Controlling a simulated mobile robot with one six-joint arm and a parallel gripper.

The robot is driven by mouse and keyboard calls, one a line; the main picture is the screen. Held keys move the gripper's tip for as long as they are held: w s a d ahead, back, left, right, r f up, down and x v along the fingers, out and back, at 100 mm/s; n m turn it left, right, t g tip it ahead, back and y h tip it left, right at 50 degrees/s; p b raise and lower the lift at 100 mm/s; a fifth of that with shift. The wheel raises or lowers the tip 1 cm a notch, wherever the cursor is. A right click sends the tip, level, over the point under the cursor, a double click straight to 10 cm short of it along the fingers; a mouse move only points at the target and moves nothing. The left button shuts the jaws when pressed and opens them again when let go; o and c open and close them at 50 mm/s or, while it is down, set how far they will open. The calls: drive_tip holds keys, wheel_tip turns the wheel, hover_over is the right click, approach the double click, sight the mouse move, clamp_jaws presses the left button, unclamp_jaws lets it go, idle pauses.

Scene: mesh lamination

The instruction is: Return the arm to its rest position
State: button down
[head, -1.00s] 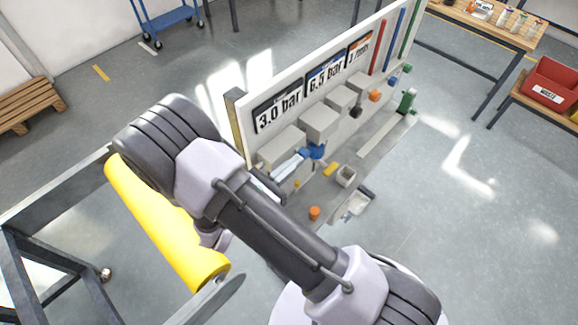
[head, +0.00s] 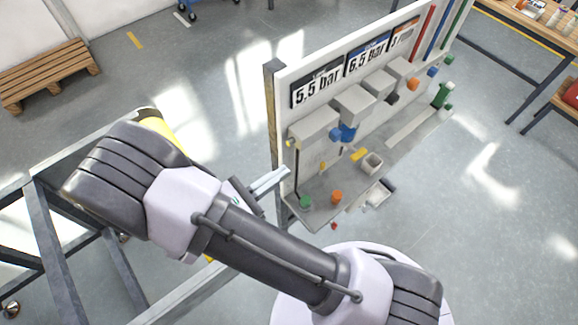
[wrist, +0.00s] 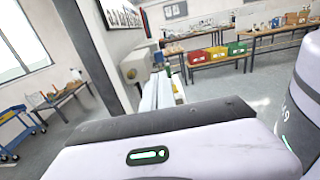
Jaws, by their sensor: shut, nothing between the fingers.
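My arm (head: 270,245) reaches across the lower part of the head view, bent at the elbow. My gripper (head: 272,178) points right, toward the near end of the control panel (head: 276,130). Its slim pale fingers lie together with nothing between them, and also show in the wrist view (wrist: 160,92). In the head view the fingers look apart from the blue knob (head: 345,132) on the panel. The panel's first display (head: 318,85) reads 5,5 bar and the second (head: 368,54) reads 6,5 bar.
A yellow roller (head: 160,127) on a metal frame (head: 45,225) lies left, partly hidden by my arm. The panel's shelf (head: 325,208) carries small coloured parts. A pallet (head: 45,70) stands far left. Open floor (head: 480,220) lies right.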

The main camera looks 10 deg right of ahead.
drive_tip(key=shift+w+d, duration=0.1)
drive_tip(key=shift+d, duration=0.05)
